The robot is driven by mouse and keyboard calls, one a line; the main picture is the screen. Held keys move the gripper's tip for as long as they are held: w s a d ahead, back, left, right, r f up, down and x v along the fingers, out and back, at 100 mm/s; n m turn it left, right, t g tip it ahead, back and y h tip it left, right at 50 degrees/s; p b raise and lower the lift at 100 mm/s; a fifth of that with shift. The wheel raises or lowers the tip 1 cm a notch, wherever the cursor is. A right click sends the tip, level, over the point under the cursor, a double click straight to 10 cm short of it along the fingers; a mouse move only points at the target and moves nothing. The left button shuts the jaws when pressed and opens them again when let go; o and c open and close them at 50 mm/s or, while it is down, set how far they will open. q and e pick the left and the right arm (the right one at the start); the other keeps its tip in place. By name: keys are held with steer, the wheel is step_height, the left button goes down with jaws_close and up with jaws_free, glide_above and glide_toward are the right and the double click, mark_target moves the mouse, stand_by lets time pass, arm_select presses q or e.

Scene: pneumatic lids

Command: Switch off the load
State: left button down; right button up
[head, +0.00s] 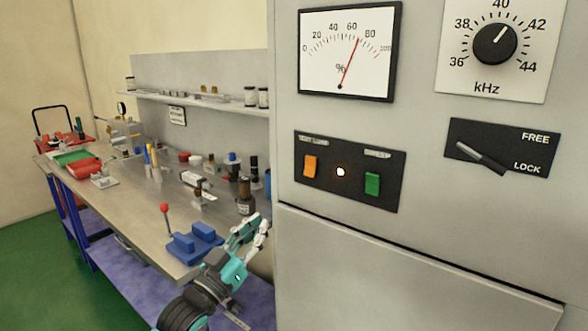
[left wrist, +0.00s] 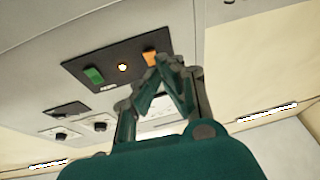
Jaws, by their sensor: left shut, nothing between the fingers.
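A black switch panel (head: 349,189) on the grey cabinet carries an orange rocker switch (head: 310,167) under a label that seems to read TEST LOAD. A glowing lamp (head: 340,172) sits in its middle and a green rocker switch (head: 372,184) at its right. My left gripper (head: 257,225) is shut and empty, left of the cabinet front and below the panel in the head view. In the left wrist view its fingertips (left wrist: 168,63) overlap the edge of the orange switch (left wrist: 149,57); contact cannot be told. My right gripper is not in view.
A gauge (head: 347,50) reads about 70 percent. A kHz knob (head: 495,44) and a FREE/LOCK lever (head: 481,157), pointing toward LOCK, are on the right. A cluttered workbench (head: 130,215) with a blue fixture (head: 194,243) stands left of the cabinet.

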arm_select(q)
steer(key=r, duration=0.1)
steer(key=s+r+h, duration=0.1)
steer(key=r, duration=0.1)
steer(key=d+r+m+h, duration=0.1)
steer(key=r, duration=0.1)
steer(key=shift+s+r, duration=0.25)
steer(key=shift+s, duration=0.15)
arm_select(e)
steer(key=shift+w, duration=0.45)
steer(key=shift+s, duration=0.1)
arm_select(q)
steer(key=p, duration=0.4)
glide_toward(311, 161)
step_height(311, 161, up, 4)
steer(key=w+d, duration=0.1)
steer(key=shift+w+d+f+p, duration=0.15)
steer(key=shift+w+d+f, duration=0.15)
steer(key=shift+w, duration=0.25)
steer(key=shift+w+d+f+p, duration=0.1)
steer(key=shift+w+d+f, duration=0.2)
steer(key=shift+w, duration=0.2)
steer(key=shift+w+d+f+p, duration=0.2)
steer(key=shift+w+d, duration=0.15)
steer(key=shift+w, duration=0.2)
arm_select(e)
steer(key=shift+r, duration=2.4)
